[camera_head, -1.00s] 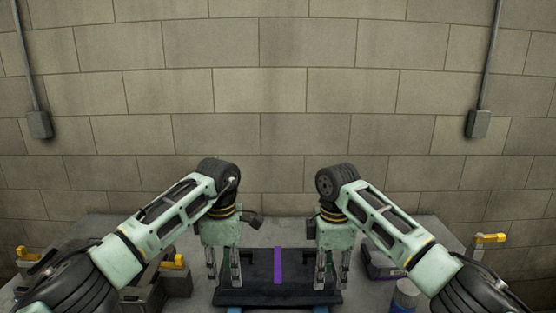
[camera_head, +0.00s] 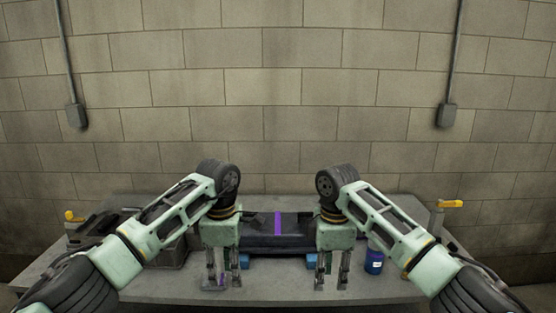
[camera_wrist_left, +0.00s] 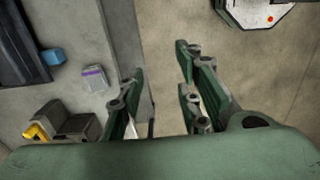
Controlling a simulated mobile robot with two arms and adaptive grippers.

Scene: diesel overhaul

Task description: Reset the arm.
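My left gripper (camera_head: 224,285) and my right gripper (camera_head: 332,287) hang down side by side at the front of the workbench in the head view. Each has its fingers apart with nothing between them. In the left wrist view, the left gripper (camera_wrist_left: 155,60) shows two separated fingers with bare floor between them, just beyond the bench edge. Both arms are bent in near mirror image, coming in from the lower corners. The fingers of the right gripper are seen only from the head.
A grey workbench (camera_head: 290,289) stands against a block wall. On it are a black tray-like part with a purple stripe (camera_head: 278,224), a blue can (camera_head: 374,262) and a dark box (camera_head: 172,254). A small purple-striped box (camera_wrist_left: 95,78) lies near the bench edge.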

